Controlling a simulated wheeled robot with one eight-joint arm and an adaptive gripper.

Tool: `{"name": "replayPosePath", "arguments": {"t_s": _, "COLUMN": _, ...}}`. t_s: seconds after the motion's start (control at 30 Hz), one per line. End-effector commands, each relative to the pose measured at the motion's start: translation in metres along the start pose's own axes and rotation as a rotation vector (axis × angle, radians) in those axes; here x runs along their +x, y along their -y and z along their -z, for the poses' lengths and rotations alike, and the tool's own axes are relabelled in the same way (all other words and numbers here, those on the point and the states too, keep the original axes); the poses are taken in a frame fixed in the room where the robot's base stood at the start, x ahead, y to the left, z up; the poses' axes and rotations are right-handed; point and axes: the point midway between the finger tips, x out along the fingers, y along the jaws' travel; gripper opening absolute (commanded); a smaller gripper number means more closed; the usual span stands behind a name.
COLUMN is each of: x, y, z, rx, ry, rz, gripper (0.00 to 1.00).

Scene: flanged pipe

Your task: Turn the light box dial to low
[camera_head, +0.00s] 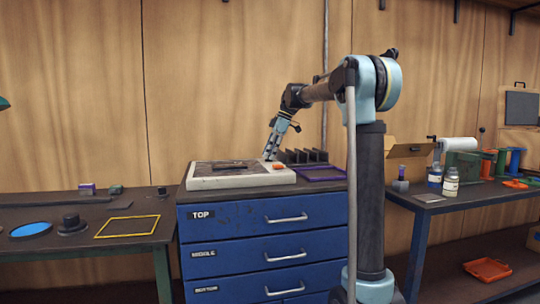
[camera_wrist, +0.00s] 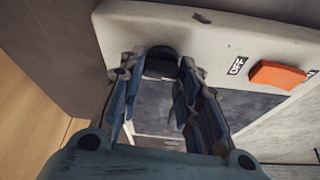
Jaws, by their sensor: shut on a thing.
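The light box (camera_head: 215,183) is a pale, worn, flat box on top of the blue drawer cabinet; its pale face fills much of the wrist view (camera_wrist: 205,24). The dial (camera_wrist: 161,57) is a dark round knob on that face, seen between my fingertips. My gripper (camera_head: 268,155) points down at the back right of the box. In the wrist view its blue fingers (camera_wrist: 160,68) stand on both sides of the dial and are shut on it. The dial's marks and pointer cannot be made out. In the head view the dial is hidden.
An orange switch (camera_wrist: 277,74) marked OFF sits right of the dial. A purple frame (camera_head: 321,173) and a dark rack (camera_head: 303,156) are right of the box. The left bench holds a yellow frame (camera_head: 127,227); bottles (camera_head: 450,183) stand on the right bench.

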Motion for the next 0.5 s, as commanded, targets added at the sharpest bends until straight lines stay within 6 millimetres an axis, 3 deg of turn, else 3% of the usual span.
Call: {"name": "replayPosePath", "arguments": {"t_s": 0.5, "x": -0.0007, "y": -0.0033, "z": -0.0023, "rx": -0.146, "ry": 0.005, "rz": 0.057, "gripper": 0.08}}
